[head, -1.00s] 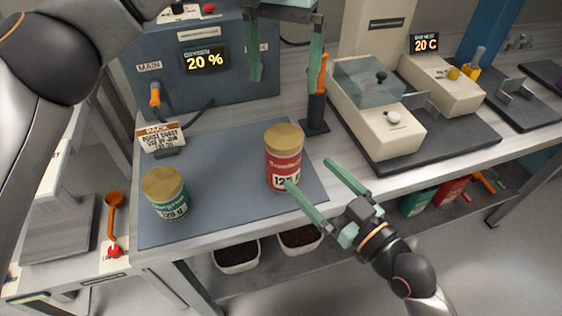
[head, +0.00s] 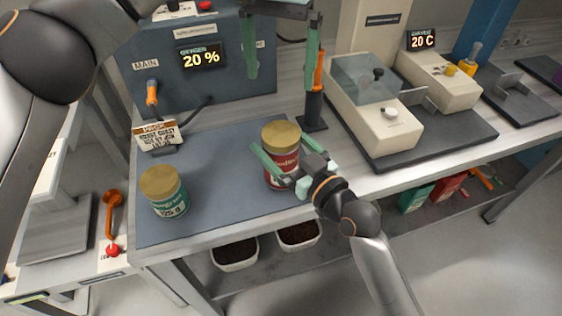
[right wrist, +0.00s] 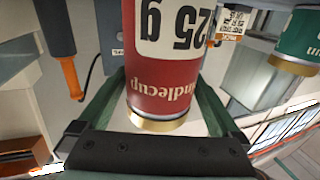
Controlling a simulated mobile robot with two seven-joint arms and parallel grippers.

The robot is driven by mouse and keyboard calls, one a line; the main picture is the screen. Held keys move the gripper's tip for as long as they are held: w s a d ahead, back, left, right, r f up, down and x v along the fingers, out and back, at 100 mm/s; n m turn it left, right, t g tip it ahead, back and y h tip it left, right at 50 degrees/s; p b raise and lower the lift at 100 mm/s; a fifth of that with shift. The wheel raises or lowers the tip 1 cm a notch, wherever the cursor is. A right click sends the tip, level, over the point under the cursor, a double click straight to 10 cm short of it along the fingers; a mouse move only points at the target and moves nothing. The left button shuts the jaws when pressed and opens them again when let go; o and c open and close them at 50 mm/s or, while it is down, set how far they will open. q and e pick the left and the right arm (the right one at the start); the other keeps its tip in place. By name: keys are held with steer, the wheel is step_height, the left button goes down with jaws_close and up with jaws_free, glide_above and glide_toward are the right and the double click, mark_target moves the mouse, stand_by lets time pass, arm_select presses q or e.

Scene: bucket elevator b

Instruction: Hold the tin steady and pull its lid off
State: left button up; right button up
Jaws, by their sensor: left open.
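A red tin (head: 281,170) with a gold lid (head: 281,134) stands upright on the blue-grey mat. My right gripper (head: 295,143) is open, its green fingers on either side of the red tin, with space between fingers and tin in the head view. The red tin (right wrist: 165,65) appears upside down between the fingers in the right wrist view, its gold lid (right wrist: 155,124) close to the palm. My left gripper (head: 281,80) is open and empty, pointing down above and behind the tin. A teal tin (head: 170,203) with a gold lid stands at the mat's left front.
The mat (head: 215,215) is clear between the tins. A sign card (head: 158,136) stands at its back left. A dark post with an orange handle (head: 313,105) is behind the red tin. A cream machine (head: 375,110) stands right; a blue oxygen box (head: 200,75) is behind.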

jaws_close()
stand_by(0.6)
